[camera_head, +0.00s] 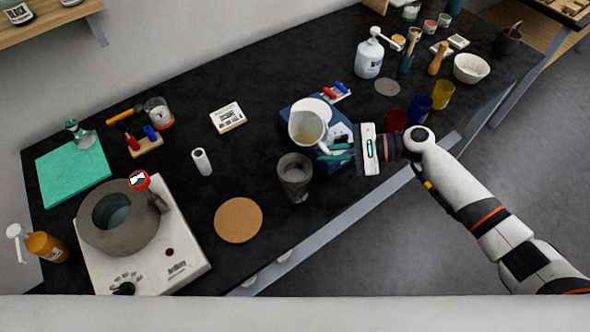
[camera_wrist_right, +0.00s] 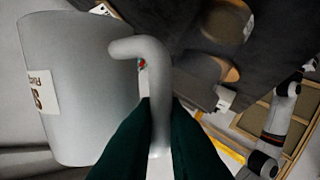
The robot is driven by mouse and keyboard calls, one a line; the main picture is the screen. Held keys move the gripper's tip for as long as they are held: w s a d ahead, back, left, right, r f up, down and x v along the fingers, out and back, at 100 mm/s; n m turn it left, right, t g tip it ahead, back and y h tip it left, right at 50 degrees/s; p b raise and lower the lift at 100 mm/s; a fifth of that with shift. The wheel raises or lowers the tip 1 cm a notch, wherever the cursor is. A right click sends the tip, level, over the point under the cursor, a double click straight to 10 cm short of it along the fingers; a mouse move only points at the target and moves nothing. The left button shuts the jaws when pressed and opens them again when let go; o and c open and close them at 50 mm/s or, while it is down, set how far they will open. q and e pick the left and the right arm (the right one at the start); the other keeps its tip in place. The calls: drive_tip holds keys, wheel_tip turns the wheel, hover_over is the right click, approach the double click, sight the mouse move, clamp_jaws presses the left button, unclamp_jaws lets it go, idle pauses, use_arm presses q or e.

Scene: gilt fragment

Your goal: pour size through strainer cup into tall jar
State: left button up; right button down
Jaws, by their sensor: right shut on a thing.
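A white pitcher (camera_head: 305,131) with yellowish liquid inside appears in the head view. My right gripper (camera_head: 342,152), with green fingers, is shut on its handle. The right wrist view shows the pitcher's pale body (camera_wrist_right: 75,95) and its curved handle (camera_wrist_right: 155,75) between the green fingers (camera_wrist_right: 158,130). A grey, see-through tall jar (camera_head: 295,185) stands upright on the black table, just below and left of the pitcher in the picture. A dark grey cup shape fills its mouth; I cannot tell whether this is the strainer cup. My left gripper is not in view.
A blue and white device (camera_head: 340,130) sits under and behind the pitcher. A round cork mat (camera_head: 238,220) lies left of the jar. A heater (camera_head: 185,262) with a grey round pot (camera_head: 95,235) is at lower left. Red, blue and yellow cups (camera_head: 442,94) stand right.

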sight(323, 138)
drive_tip(key=shift+w+d+f+m+g+y+b, duration=0.15)
drive_tip(key=shift+w+f+m+b, duration=0.1)
drive_tip(key=shift+f+b, duration=0.35)
drive_tip(key=shift+w+a+f+m+g+y+b, duration=0.15)
drive_tip(key=shift+w+f+m+b, duration=0.1)
drive_tip(key=shift+f+b, duration=0.3)
drive_tip(key=shift+w+d+r+m+p, duration=0.15)
drive_tip(key=shift+w+r+m+p, duration=0.1)
drive_tip(key=shift+r+p, duration=0.15)
drive_tip(key=shift+w+d+r+m+p, duration=0.1)
drive_tip(key=shift+r+m+p, duration=0.15)
drive_tip(key=shift+r, duration=0.15)
drive_tip(key=shift+w+d+f+m+g+y+b, duration=0.2)
drive_tip(key=shift+w+d+m+g+y+b, duration=0.1)
drive_tip(key=shift+w+m+y+b, duration=0.5)
drive_tip(key=shift+d+r+m+p, duration=0.1)
drive_tip(key=shift+r+m+p, duration=0.3)
drive_tip(key=shift+r+m, duration=0.1)
drive_tip(key=shift+w+d+r+m+y, duration=0.15)
drive_tip(key=shift+w+r+m+y, duration=0.2)
drive_tip(key=shift+m, duration=0.25)
